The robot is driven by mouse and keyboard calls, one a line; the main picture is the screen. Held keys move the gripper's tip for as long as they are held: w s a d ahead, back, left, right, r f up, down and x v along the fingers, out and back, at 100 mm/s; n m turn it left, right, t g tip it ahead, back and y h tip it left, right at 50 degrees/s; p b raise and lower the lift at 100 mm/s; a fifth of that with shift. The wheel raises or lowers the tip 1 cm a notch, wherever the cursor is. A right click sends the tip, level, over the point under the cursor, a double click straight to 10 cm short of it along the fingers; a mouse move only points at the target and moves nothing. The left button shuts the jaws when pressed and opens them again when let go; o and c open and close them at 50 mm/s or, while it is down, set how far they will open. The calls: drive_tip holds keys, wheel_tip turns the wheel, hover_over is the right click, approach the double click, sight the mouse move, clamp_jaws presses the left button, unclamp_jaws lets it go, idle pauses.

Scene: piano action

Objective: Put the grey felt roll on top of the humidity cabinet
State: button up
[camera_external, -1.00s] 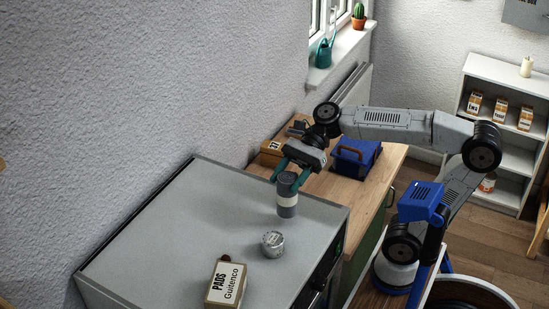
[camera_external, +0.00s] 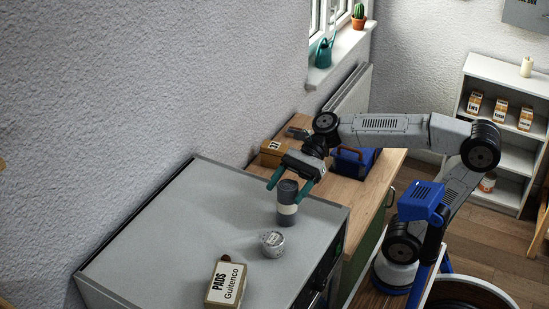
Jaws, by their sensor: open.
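The grey felt roll (camera_external: 287,214), a dark grey cylinder with a pale band, stands upright on top of the humidity cabinet (camera_external: 200,225), near its back right edge. The cabinet is a grey box with a flat top. My gripper (camera_external: 288,193) has its two teal fingers open, one on each side of the roll's upper part. I cannot tell whether a finger touches the roll.
Behind, a wooden worktop (camera_external: 345,193) holds a blue toolbox (camera_external: 352,160) and a small tan box (camera_external: 271,150). The cabinet's left top is clear.

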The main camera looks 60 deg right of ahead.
drive_tip(key=shift+d+r, duration=0.15)
drive_tip(key=shift+r, duration=0.1)
drive_tip(key=v, duration=1.1)
drive_tip(key=shift+d, duration=0.3)
